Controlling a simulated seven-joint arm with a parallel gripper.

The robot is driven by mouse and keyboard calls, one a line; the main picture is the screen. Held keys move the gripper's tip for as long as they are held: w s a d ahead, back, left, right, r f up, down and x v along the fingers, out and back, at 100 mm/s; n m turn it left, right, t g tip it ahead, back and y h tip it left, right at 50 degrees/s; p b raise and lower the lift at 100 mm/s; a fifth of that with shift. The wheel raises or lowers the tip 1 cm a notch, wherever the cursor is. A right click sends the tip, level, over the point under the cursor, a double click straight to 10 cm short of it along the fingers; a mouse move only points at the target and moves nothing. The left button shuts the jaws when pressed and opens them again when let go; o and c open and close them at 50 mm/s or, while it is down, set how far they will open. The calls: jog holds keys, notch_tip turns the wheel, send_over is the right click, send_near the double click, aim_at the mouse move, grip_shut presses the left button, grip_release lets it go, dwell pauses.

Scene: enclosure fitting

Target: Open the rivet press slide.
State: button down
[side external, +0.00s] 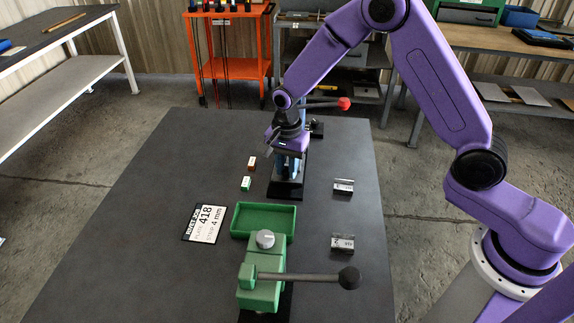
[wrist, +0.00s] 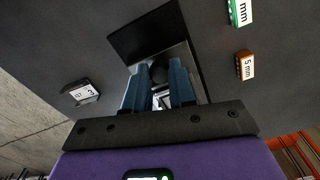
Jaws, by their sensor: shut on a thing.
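The rivet press stands at the back of the dark table on a black base (side external: 285,190), with a red-knobbed lever (side external: 343,104) reaching right. My arm and gripper hide much of it in the side view. My gripper (side external: 288,172) points down over its front part. In the wrist view, the two blue fingers of my gripper (wrist: 159,76) are shut on a dark round knob (wrist: 158,72) on the press slide. A pale metal surface and black plate (wrist: 146,35) show around the knob. How far the slide stands open cannot be told.
A green press (side external: 262,272) with a black-knobbed lever stands in front, beside an empty green tray (side external: 264,220). Small green (side external: 246,184) and brown (side external: 252,163) blocks lie left of the base. Two labelled grey blocks (side external: 343,187) lie right. A printed card (side external: 205,222) lies left.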

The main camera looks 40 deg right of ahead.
jog(key=s+a, duration=0.3)
jog(key=c, duration=1.2)
grip_release()
jog(key=shift+r, duration=0.1)
notch_tip(320, 180, up, 17)
jog(key=shift+r, duration=0.15)
